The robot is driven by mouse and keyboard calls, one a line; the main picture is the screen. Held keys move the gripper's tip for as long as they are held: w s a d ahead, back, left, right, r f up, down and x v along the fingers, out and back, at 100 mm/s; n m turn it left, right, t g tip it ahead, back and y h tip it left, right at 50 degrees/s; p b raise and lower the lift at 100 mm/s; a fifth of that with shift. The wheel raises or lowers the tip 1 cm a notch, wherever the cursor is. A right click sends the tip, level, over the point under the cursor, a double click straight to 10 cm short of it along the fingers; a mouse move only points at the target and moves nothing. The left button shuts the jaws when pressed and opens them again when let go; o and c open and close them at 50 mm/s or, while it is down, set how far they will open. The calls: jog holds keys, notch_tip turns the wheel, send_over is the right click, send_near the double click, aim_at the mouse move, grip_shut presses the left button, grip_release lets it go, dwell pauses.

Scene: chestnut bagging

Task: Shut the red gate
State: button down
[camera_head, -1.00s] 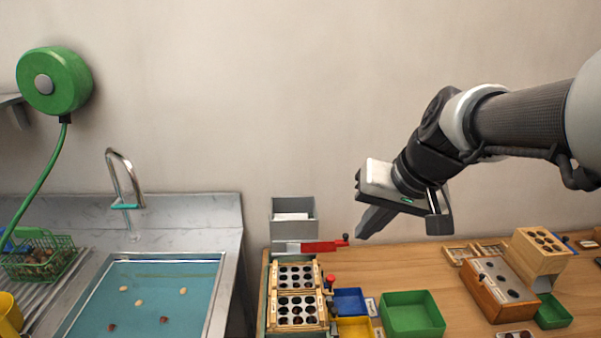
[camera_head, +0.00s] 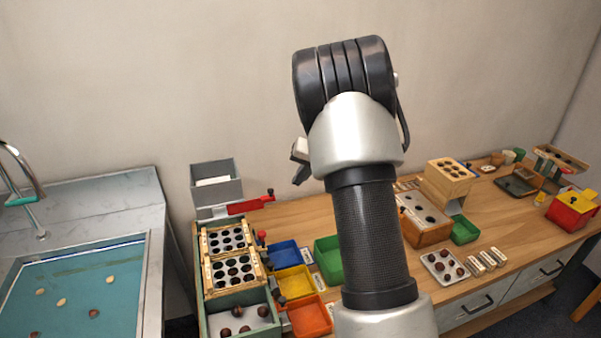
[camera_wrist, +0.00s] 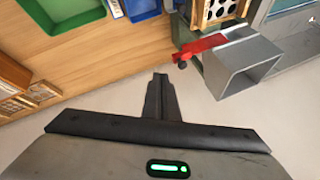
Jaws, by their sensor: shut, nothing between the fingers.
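The red gate (camera_head: 250,205) is a flat red slide with a small dark-red knob at its right end. It sticks out to the right below the grey hopper box (camera_head: 215,180) at the back of the sorting unit. In the wrist view the red gate (camera_wrist: 205,46) juts out beside the grey box (camera_wrist: 245,70). My gripper (camera_head: 300,178) is in the air to the right of the gate's knob, apart from it, and partly hidden by my arm. In the wrist view my gripper (camera_wrist: 160,84) has its fingers together and empty.
Wooden hole trays (camera_head: 230,258) stand in front of the hopper. Blue (camera_head: 284,254), yellow (camera_head: 293,282), orange (camera_head: 310,316) and green (camera_head: 328,260) bins lie to the right. The sink (camera_head: 75,285) is at left.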

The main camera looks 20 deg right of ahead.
aim_at(273, 195)
jog(key=w+a+f+p, duration=0.1)
jog(key=w+a+f, duration=0.3)
jog(key=f, duration=0.1)
jog(key=shift+w+a, duration=0.15)
jog(key=shift+a, duration=0.15)
jog(key=shift+a+f, duration=0.1)
jog(key=shift+a, duration=0.25)
jog(key=a+b, duration=0.2)
jog(key=a, duration=0.3)
jog(key=shift+a, duration=0.1)
